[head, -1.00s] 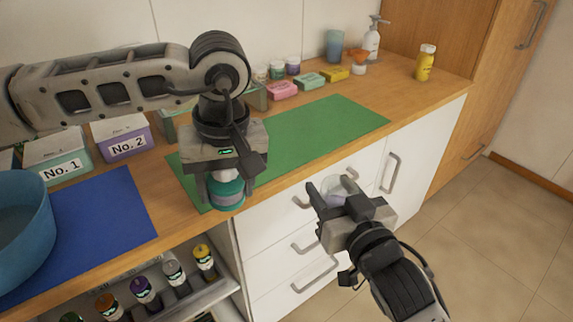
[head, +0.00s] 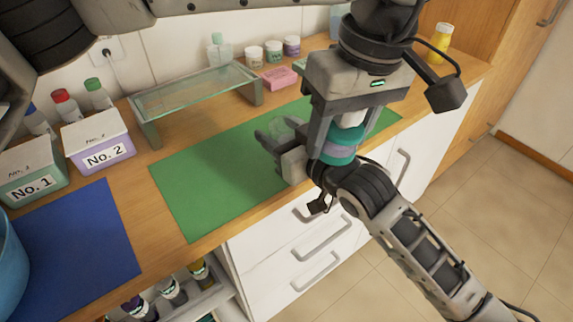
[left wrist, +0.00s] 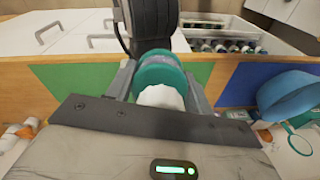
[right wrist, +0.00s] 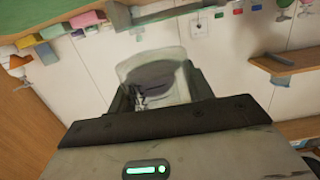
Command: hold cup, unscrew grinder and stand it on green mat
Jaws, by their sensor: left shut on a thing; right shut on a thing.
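The grinder is a short round piece with a teal body (head: 341,152) and a white part (head: 352,119). My left gripper (head: 343,138) is shut on it; the left wrist view shows the teal disc (left wrist: 158,70) and white part between its fingers. The clear cup (head: 285,128) is in my right gripper (head: 280,136), over the right part of the green mat (head: 200,195). The right wrist view shows the cup (right wrist: 150,68) between the fingers, with a dark shape behind or inside it. In the head view the grinder overlaps my right wrist; their gap cannot be judged.
The left and middle of the green mat are bare. A glass-topped riser (head: 195,88) stands behind it. A blue mat (head: 75,245), a blue bowl (head: 10,265) and boxes No. 1 (head: 33,172) and No. 2 (head: 98,140) are at left. A pink box (head: 279,77) and small jars stand behind.

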